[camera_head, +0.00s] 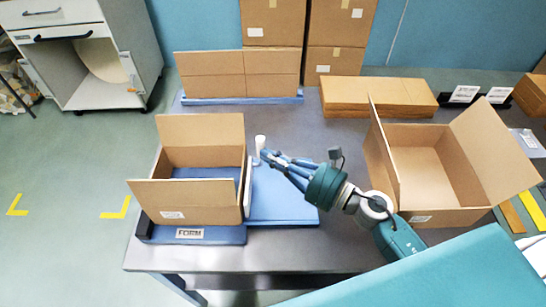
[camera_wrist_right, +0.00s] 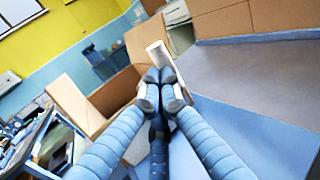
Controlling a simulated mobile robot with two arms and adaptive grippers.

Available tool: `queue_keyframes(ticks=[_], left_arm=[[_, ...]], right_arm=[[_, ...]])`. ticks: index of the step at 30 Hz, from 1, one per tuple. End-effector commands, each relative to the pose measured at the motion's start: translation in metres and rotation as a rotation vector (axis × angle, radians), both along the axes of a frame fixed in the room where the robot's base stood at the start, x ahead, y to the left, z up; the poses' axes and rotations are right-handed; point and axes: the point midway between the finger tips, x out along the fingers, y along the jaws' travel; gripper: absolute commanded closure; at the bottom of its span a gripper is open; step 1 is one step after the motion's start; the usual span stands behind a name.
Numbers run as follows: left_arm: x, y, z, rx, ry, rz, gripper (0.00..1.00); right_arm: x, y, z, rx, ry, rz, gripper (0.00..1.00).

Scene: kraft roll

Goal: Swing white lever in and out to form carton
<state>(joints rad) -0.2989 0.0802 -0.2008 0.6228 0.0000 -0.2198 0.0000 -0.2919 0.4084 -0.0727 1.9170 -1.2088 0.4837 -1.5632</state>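The white lever (camera_head: 260,143) stands upright as a short white post beside the open carton (camera_head: 182,193) on the blue forming station (camera_head: 285,196). A white plate (camera_head: 248,187) lies along the carton's right side. My right gripper (camera_head: 265,156) has its fingers drawn together just in front of the lever. In the right wrist view the fingertips (camera_wrist_right: 160,76) meet right below the white post (camera_wrist_right: 158,53); I cannot tell whether they touch it. My left gripper is not in view.
A larger open carton (camera_head: 433,170) stands to the right, near my right arm. Flat cardboard sheets (camera_head: 378,94) lie behind it. A folded blank (camera_head: 238,77) stands at the table's back edge. Grey table (camera_head: 270,255) is clear in front.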

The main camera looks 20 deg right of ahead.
Motion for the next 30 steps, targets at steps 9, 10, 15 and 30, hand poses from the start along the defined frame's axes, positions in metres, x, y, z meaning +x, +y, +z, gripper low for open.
queue_keyframes(ticks=[9,10,15,30], left_arm=[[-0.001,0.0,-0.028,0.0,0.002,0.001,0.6],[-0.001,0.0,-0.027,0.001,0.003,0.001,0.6],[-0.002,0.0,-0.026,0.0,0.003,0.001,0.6],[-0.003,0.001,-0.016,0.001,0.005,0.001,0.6]], right_arm=[[0.012,0.012,-0.002,-0.003,-0.003,0.119,1.0],[0.012,0.012,-0.001,-0.002,-0.002,0.121,1.0],[0.012,0.012,0.0,-0.001,-0.001,0.12,1.0],[0.009,0.011,0.004,0.004,-0.001,0.091,1.0]])
